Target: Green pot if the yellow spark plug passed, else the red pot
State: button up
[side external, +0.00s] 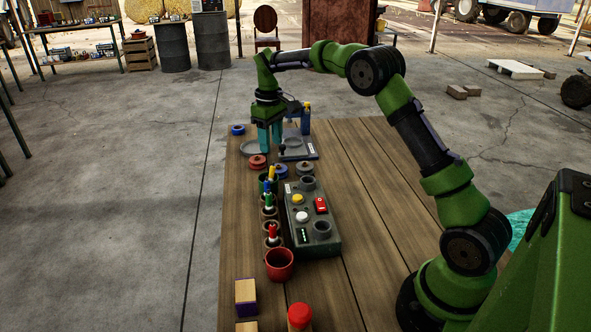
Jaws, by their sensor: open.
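My gripper (270,138) is open, with its teal fingers pointing down over the far end of the table, by a grey plate and a grey device. I see nothing held between them. A grey tester box (331,243) has round sockets, yellow and white buttons, a red switch and a dark panel with small green marks. Left of it, a row of small holders has plugs with coloured tops: yellow (272,172), blue (267,186), green (268,200) and red (273,231). The red pot (280,265) stands at the row's near end. I cannot make out a green pot.
The grey plate (249,148) and grey device (302,155) with a black knob are at the far end. Blue and red round pieces lie near them. A block (246,299) and a red-topped object (299,314) are at the near edge. The table's right side is clear.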

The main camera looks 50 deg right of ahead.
notch_tip(320, 180, up, 14)
dwell(0.4)
jog(key=s+a+f+m+t, duration=0.1)
jog(key=s+a+t, duration=0.1)
jog(key=s+a, duration=0.3)
jog(key=s+a+f+m+t+y, duration=0.1)
jog(key=s+a, duration=0.4)
jog(key=s, duration=0.9)
jog(key=s+a+f+m+t+y, duration=0.1)
jog(key=s+a+t, duration=0.3)
jog(key=s, duration=0.6)
jog(key=shift+a+f+m, duration=0.3)
jog(key=shift+a+m, duration=0.6)
jog(key=shift+a, duration=0.05)
